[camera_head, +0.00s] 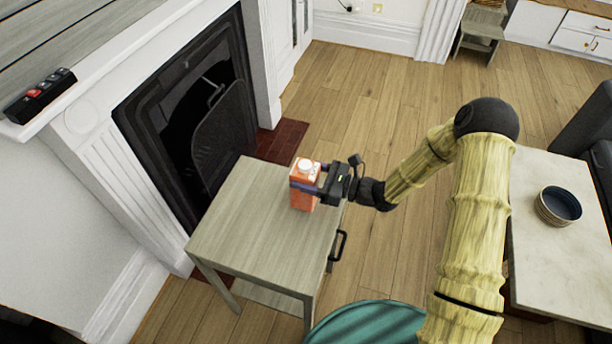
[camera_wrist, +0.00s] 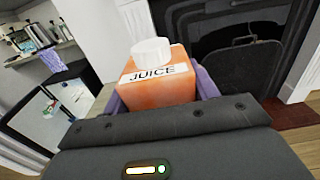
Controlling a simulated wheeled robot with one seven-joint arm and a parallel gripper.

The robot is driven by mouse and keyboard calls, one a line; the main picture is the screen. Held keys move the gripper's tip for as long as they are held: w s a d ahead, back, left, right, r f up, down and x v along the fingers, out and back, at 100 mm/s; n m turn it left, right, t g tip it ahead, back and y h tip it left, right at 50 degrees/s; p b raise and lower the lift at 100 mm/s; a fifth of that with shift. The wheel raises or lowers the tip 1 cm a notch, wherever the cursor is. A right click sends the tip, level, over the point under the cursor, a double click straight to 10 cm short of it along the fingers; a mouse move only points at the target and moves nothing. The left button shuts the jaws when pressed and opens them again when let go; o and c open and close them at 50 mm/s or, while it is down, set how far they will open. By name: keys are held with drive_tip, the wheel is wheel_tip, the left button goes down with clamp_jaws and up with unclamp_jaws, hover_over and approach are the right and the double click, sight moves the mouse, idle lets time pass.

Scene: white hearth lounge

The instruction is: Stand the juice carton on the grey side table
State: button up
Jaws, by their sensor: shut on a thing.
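The juice carton (camera_head: 305,179) is orange with a white cap and stands upright at the grey side table (camera_head: 250,228), over the right part of its top. I cannot tell whether its base touches the tabletop. My gripper (camera_head: 307,184) reaches it from the right and is shut on the carton. In the wrist view the carton (camera_wrist: 158,84) shows a JUICE label and sits between my purple fingers (camera_wrist: 160,95). Its lower part is hidden there by my gripper body.
A white fireplace (camera_head: 110,170) with a dark screen (camera_head: 219,131) stands left of the side table. A pale table (camera_head: 560,250) with a dark blue bowl (camera_head: 558,206) is at the right. A teal round seat (camera_head: 370,325) is near the bottom. The grey tabletop is otherwise bare.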

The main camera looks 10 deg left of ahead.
drive_tip(key=shift+f, duration=0.25)
drive_tip(key=shift+f, duration=0.15)
drive_tip(key=o, duration=1.3)
drive_tip(key=shift+w+d, duration=0.1)
drive_tip(key=shift+d, duration=0.15)
drive_tip(key=d, duration=0.7)
drive_tip(key=s+d+b, duration=0.1)
drive_tip(key=d, duration=0.3)
drive_tip(key=shift+d, duration=0.3)
drive_tip(key=shift+s, duration=0.15)
